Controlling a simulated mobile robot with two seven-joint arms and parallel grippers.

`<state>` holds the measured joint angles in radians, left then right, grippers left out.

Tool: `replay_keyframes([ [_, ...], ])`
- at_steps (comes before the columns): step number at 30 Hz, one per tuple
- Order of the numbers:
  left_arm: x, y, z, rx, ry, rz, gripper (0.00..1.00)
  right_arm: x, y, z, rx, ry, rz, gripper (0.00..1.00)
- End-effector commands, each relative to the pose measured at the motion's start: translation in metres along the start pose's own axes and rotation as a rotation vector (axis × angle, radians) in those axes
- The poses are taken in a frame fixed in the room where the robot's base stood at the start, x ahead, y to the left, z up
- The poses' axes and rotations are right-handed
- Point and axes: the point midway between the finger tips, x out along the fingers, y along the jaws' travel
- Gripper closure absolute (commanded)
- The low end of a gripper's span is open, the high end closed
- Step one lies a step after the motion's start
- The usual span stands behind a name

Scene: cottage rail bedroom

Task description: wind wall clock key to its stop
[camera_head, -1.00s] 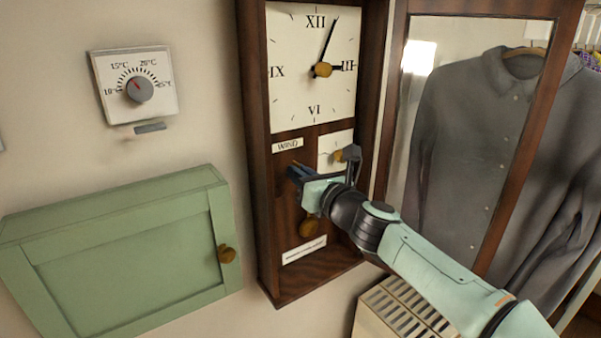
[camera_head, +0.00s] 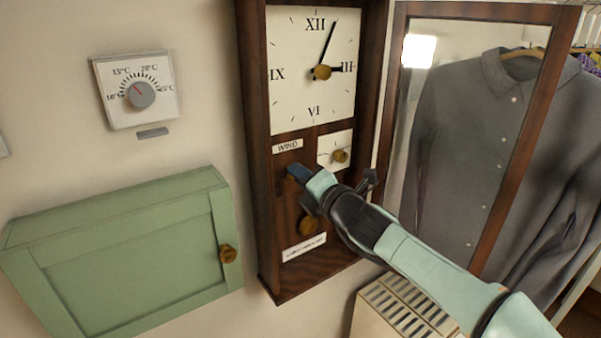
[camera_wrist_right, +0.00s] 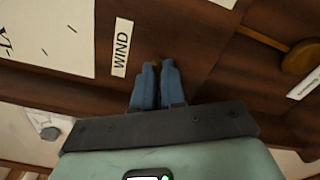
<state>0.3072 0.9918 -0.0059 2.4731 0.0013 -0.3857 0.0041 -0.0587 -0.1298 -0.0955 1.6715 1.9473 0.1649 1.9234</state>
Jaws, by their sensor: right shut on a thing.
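The wall clock has a dark wooden case (camera_head: 256,150) and a cream dial (camera_head: 290,100). A WIND label (camera_head: 288,146) sits below the dial; it also shows in the right wrist view (camera_wrist_right: 121,47). My right gripper (camera_head: 296,172) is at the case just below this label. In the right wrist view its blue fingers (camera_wrist_right: 158,68) are close together on the winding key, of which only a small brown bit shows between the tips. The rest of the key is hidden by the fingers. My left gripper is not in view.
A brass pendulum bob (camera_head: 308,226) hangs below the gripper, and a small dial with a brass knob (camera_head: 340,156) is to its right. A green cabinet (camera_head: 130,262) and thermostat (camera_head: 135,90) are left. A mirror or glass door (camera_head: 470,150) and radiator (camera_head: 405,308) are right.

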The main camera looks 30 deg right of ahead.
Motion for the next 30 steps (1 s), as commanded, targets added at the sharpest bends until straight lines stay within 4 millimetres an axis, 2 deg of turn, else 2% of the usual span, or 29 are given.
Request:
replay_keyframes([
  [12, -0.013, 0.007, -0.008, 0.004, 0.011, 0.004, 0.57, 0.000, 0.001, 0.000, 0.309, 0.000, 0.000, 1.00],
  [30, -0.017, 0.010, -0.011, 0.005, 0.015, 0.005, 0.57, 0.000, 0.001, 0.000, 0.439, 0.001, 0.002, 1.00],
])
